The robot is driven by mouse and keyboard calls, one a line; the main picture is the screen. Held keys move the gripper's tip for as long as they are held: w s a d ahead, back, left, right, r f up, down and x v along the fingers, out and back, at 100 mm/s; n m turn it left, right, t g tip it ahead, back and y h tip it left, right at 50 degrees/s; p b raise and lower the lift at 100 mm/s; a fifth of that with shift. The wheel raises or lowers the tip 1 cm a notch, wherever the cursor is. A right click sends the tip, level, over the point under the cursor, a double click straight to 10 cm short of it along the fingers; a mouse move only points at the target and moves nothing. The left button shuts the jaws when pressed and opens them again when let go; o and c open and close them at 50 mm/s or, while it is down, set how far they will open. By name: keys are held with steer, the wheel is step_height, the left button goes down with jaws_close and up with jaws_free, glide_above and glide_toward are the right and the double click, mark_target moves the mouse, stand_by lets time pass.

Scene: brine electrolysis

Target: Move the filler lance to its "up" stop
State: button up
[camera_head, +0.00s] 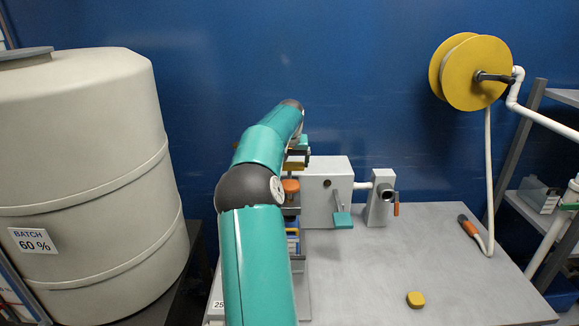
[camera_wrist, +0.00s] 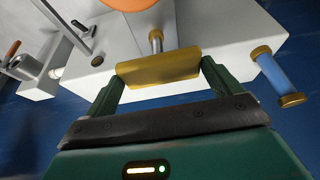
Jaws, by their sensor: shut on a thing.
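My gripper (camera_wrist: 160,76) is shut on a gold handle block (camera_wrist: 157,66) in the wrist view, one dark green finger at each end of it. A short metal rod (camera_wrist: 156,41) joins the block to a white housing (camera_wrist: 221,30). I take this block to be the filler lance's handle, but the lance itself is not clearly told apart. In the head view my arm hides most of the gripper and the block. An orange round part (camera_head: 290,186) shows just right of my arm, and also at the top of the wrist view (camera_wrist: 130,3).
A white box (camera_head: 325,190) with a teal-ended lever (camera_head: 342,219) stands right of my arm. A blue cylinder with gold ends (camera_wrist: 274,72) sits beside the housing. A large tank (camera_head: 85,190) stands left. The bench's right part (camera_head: 380,270) is mostly clear, with a yellow block (camera_head: 415,299).

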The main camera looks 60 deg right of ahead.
steer(key=shift+r, duration=1.55)
steer(key=o, duration=1.1)
steer(key=v, duration=1.4)
